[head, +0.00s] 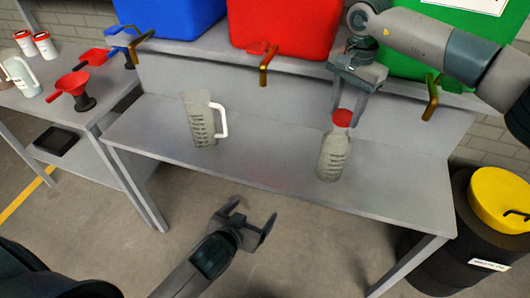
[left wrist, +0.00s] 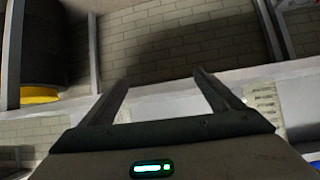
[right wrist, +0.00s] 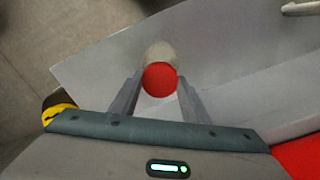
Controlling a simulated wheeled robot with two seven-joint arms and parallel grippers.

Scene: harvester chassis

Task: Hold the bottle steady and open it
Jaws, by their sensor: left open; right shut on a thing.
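The bottle (head: 333,158) is a clear grey vessel with a red cap (head: 342,117). It stands upright on the right part of the grey bench shelf. My right gripper (head: 350,106) comes down from above and is shut on the red cap, with a finger on each side. In the right wrist view the cap (right wrist: 159,77) sits between the fingertips, with the bottle's body (right wrist: 160,52) partly hidden behind it. My left gripper (head: 244,217) is open and empty, in front of the bench and below its front edge, well away from the bottle. The left wrist view shows no bottle.
A measuring jug (head: 200,119) with a white handle stands left of the bottle. Blue, red (head: 285,28) and green containers with taps line the ledge behind. A black drum with a yellow lid (head: 500,200) stands at the right. The shelf (head: 265,165) between jug and bottle is clear.

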